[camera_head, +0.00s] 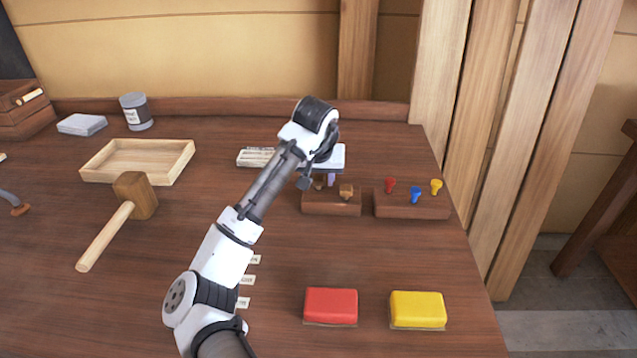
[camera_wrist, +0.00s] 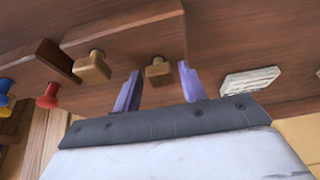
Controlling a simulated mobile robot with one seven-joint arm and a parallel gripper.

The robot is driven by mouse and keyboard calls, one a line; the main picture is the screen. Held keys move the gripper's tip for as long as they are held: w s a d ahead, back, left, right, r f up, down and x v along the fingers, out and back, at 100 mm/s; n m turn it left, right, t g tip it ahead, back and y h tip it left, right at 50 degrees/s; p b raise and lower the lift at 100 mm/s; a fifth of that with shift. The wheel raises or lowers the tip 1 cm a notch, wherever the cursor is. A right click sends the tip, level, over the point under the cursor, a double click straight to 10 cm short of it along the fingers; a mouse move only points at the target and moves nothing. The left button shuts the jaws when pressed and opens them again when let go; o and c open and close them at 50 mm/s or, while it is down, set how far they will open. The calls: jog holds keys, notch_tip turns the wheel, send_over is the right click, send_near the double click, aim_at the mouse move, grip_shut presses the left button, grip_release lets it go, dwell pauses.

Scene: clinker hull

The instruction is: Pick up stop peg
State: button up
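Two square-headed wooden pegs stand in a brown wooden block (camera_head: 330,207); which one is the stop peg is not marked. The right peg (camera_head: 346,190) is clear in the head view and also shows in the wrist view (camera_wrist: 92,67). The left peg (camera_head: 320,181) is partly behind my gripper; in the wrist view this peg (camera_wrist: 158,77) appears between the fingertips. My gripper (camera_wrist: 159,68) is open, with one purple finger on each side of that peg in the picture. I see gaps between peg and fingers; contact is not visible.
A second block (camera_head: 412,211) at the right holds red (camera_head: 390,185), blue (camera_head: 415,194) and yellow (camera_head: 436,186) pegs. A mallet (camera_head: 128,205) and tray (camera_head: 95,179) lie left. Red (camera_head: 330,305) and yellow (camera_head: 418,308) blocks lie in front.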

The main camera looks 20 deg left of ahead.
jog(key=c, duration=0.8)
jog(key=shift+r, duration=0.1)
